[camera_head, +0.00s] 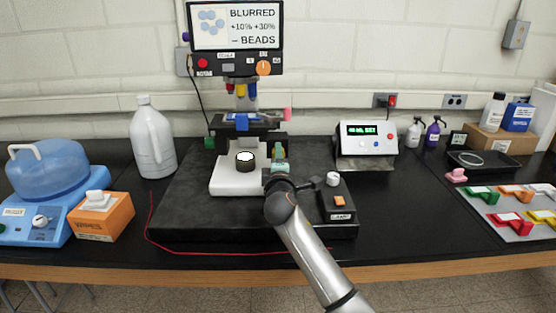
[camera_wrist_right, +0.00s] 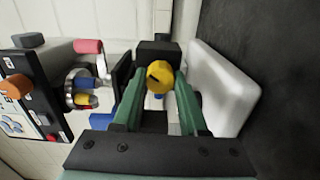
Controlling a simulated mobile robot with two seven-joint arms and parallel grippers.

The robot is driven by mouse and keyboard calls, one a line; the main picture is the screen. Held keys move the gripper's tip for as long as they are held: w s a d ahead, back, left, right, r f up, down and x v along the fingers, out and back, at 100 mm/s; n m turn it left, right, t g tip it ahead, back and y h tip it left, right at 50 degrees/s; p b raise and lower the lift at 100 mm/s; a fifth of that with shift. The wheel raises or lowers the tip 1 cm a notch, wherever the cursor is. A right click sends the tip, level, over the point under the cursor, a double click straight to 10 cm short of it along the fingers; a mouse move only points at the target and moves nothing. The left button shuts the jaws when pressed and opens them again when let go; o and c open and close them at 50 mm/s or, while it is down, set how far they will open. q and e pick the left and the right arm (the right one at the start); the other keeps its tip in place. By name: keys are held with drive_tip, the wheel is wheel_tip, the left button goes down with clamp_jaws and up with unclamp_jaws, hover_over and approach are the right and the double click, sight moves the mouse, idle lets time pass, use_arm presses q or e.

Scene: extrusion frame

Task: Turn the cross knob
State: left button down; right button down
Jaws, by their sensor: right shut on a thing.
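My right gripper (camera_head: 279,151) reaches in at the right side of the microscope (camera_head: 222,178), low beside its stage. In the right wrist view its two green fingers (camera_wrist_right: 159,80) are shut on a round yellow knob (camera_wrist_right: 159,77) with a dark mark on its face. The knob sits against a black block of the microscope. A cross shape on it cannot be made out clearly. In the head view the gripper hides this knob. A pink knob (camera_head: 287,114) sticks out higher on the same side and also shows in the wrist view (camera_wrist_right: 88,46). My left gripper is not in view.
The microscope's screen (camera_head: 236,25) stands above it. The dark base plate also carries a lamp box (camera_head: 338,201) close to my right arm. A white jug (camera_head: 153,140) and an orange box (camera_head: 104,216) stand left. A display box (camera_head: 366,140) stands right.

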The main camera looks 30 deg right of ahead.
drive_tip(key=shift+m+b, duration=0.3)
drive_tip(key=shift+m, duration=1)
drive_tip(key=shift+c, duration=2.2)
unclamp_jaws()
drive_tip(key=b+v, duration=0.1)
drive_tip(key=v, duration=1.1)
drive_tip(key=shift+s, duration=0.3)
